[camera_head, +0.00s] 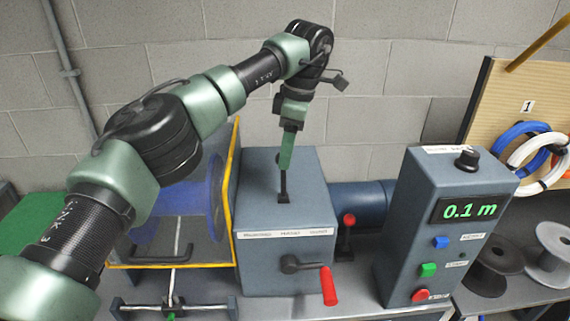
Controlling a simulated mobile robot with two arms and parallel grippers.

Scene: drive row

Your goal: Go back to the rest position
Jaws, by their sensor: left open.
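My left arm comes in from the left and arches over the bench. Its gripper (284,192) points down in front of or just above the top of the grey machine box (262,225). I see the gripper nearly edge-on, its dark fingertips low over the box top; it is open with nothing visible held. I cannot tell whether the tips touch the box. My right gripper is not in view.
The box has a red-handled crank (328,285). To its right stand a red-knobbed lever (348,220) and a control unit reading "0.1 m" (468,210). A yellow-framed guard (232,180) with a blue reel (200,215) is left. Cable coils (520,140) hang at right.

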